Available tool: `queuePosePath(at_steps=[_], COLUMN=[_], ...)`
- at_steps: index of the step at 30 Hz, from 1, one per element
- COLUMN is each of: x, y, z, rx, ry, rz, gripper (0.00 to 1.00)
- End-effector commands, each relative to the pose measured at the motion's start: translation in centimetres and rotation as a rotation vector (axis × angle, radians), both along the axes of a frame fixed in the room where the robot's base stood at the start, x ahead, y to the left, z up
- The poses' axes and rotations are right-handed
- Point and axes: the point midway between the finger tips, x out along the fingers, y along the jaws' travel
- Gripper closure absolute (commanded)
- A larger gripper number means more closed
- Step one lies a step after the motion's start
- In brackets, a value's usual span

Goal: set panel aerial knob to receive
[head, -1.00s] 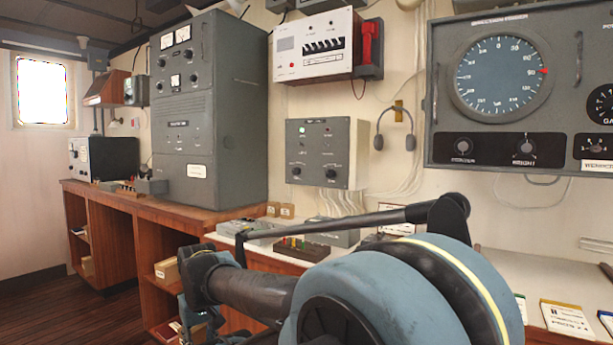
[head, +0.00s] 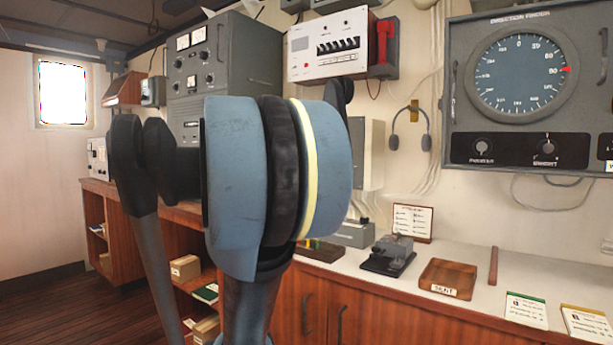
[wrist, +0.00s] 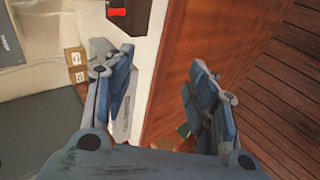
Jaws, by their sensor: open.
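A grey wall panel (head: 371,150) shows only as a strip to the right of my arm in the head view. The rest of it, with its knobs, is hidden behind my arm. I cannot make out the aerial knob in either current view. My gripper (wrist: 165,88) is open and empty in the wrist view, its fingers apart over the counter's front edge. It is not clearly visible in the head view, and the wrist view does not show the panel's knobs.
A direction finder (head: 460,132) hangs on the wall at right, beside a headset (head: 426,142). A Morse key (head: 389,254) and a wooden tray (head: 449,262) stand on the pale counter (head: 350,280). A tall grey cabinet (head: 250,60) stands behind my arm. Wooden floor (wrist: 285,95) lies right of the counter.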

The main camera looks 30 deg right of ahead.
Motion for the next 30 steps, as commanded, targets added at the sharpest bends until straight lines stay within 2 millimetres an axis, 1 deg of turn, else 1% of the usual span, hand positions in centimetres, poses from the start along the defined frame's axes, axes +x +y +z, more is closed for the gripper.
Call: queuePosePath(at_steps=[1,3,5,6,9,12,15,18,21,26,30], x=[1.6,3.7,5.5,6.7,9.6,12.1,14.2,15.6,16.4,17.0,17.8], y=[-2.0,-4.5,-6.5,-7.7,-10.6,-13.0,-14.7,-15.8,-16.4,-17.1,-18.6], z=[2.1,4.8,7.2,8.7,12.3,15.2,17.3,18.7,19.3,19.6,19.6], rx=[-0.087,-0.216,-0.325,-0.397,-0.572,-0.727,-0.848,-0.931,-0.978,-0.997,-0.996], ry=[0.014,0.043,0.076,0.101,0.175,0.256,0.330,0.387,0.421,0.436,0.436], rz=[0.020,0.060,0.091,0.112,0.165,0.211,0.248,0.275,0.290,0.297,0.294], gripper=[0.48,0.48,0.48,0.48,0.48,0.48,0.48,0.48,0.48,0.48,0.48])
